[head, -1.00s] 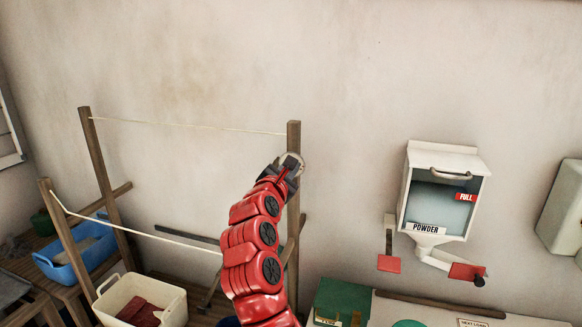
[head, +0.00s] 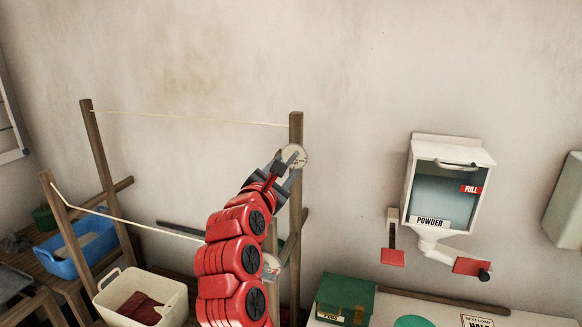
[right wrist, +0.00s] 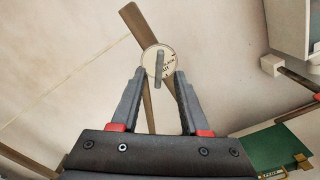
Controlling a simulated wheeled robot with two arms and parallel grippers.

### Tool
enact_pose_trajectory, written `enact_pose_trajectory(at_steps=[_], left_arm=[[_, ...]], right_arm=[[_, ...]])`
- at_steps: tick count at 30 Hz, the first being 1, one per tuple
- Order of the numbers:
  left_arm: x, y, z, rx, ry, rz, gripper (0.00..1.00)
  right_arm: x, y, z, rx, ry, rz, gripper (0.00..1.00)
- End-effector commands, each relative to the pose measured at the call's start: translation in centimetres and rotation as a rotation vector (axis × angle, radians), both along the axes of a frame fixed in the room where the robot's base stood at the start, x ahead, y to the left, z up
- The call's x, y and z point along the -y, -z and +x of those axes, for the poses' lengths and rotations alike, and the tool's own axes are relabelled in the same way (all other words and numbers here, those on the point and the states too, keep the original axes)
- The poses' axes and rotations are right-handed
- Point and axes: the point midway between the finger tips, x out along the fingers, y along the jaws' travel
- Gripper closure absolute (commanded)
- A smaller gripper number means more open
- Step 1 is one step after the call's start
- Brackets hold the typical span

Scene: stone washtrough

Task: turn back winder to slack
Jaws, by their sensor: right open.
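The winder is a pale round dial with a grey bar handle across its face. In the head view the winder (head: 298,157) is on the upper part of the right wooden post (head: 296,205). In the right wrist view the winder (right wrist: 149,62) sits between and just beyond the fingertips, its bar nearly upright. My right gripper (head: 287,163) is open, its fingers (right wrist: 158,78) on either side of the handle, with gaps showing. A pale line (head: 190,117) runs from this post to the left post. A second disc (head: 271,267) shows lower, partly behind my arm. My left gripper is not in view.
A white powder dispenser (head: 447,148) with red paddles hangs on the wall at right. A green box (head: 345,297) is below it. A cream basket (head: 112,306) with red cloth and a blue tub (head: 62,264) stand at left. The wall above is clear.

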Motion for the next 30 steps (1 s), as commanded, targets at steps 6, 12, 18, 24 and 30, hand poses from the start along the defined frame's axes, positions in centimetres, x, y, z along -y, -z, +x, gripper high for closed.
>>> enact_pose_trajectory(at_steps=[6, 12, 18, 24, 30], left_arm=[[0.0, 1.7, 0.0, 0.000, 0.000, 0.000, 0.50], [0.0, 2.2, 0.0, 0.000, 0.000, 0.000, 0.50], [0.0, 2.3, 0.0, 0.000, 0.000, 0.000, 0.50], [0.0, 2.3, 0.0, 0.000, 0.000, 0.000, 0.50], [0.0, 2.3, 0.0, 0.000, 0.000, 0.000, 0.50]], right_arm=[[-1.9, 0.2, -5.4, 0.003, -0.005, 0.002, 0.55], [-2.8, 0.1, -8.4, 0.001, -0.001, 0.001, 0.55], [-3.0, 0.0, -9.4, 0.001, -0.001, 0.001, 0.55], [-3.0, 0.0, -9.3, 0.000, 0.000, 0.001, 0.55], [-3.7, 0.3, -8.2, 0.056, -0.032, -0.005, 0.55]])
